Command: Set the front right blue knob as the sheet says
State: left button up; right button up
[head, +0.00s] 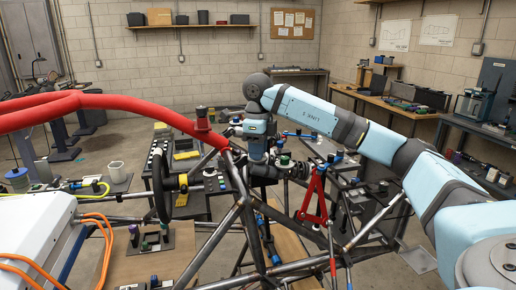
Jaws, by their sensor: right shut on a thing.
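My right gripper (262,168) points down at the tube chassis (235,222) near the middle. It is shut on what appears to be the front right blue knob, which the jaws hide almost fully. The knob's setting cannot be read. A dark coil-over (296,169) lies just right of the jaws, and a red wishbone (314,196) beyond it. Other blue fittings show on the chassis, one at the right (331,158) and one below (275,258). Papers hang on the back-wall board (292,24), too small to read. My left gripper is not in view.
A thick red tube (110,101) crosses the left side close to the jaws. A black steering wheel (160,185) stands left of them. A white box (35,235) with orange cables fills the lower left. Chassis tubes surround the gripper. Benches line the right wall.

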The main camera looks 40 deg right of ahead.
jog(key=shift+n, duration=0.5)
jog(key=o, duration=0.9)
jog(key=shift+o, duration=0.2)
notch_tip(320, 180, up, 5)
jog(key=shift+f, duration=0.1)
notch_tip(320, 180, up, 9)
jog(key=p, duration=0.2)
jog(key=shift+p, duration=0.35)
